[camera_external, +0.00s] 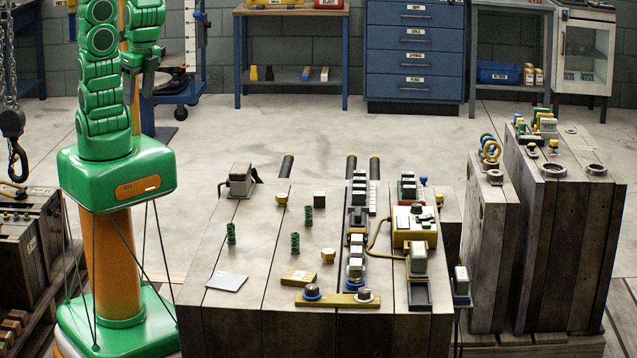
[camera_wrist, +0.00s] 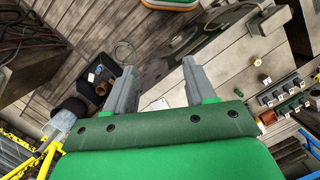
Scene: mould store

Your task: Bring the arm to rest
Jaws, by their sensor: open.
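My arm (camera_external: 103,75) is green and stands folded upright at the left of the external view, on its orange column. Its upper part runs out of the top of the picture. My gripper (camera_wrist: 159,68) shows in the wrist view as two grey fingers spread apart, with nothing between them. It is open and empty.
Springs, a clamp bar (camera_external: 337,299) and a control box (camera_external: 415,226) lie on the block. Taller blocks (camera_external: 565,215) stand at the right. A hook (camera_external: 14,125) hangs on chains at the left. A black bin (camera_wrist: 100,85) shows in the wrist view. The floor behind is clear.

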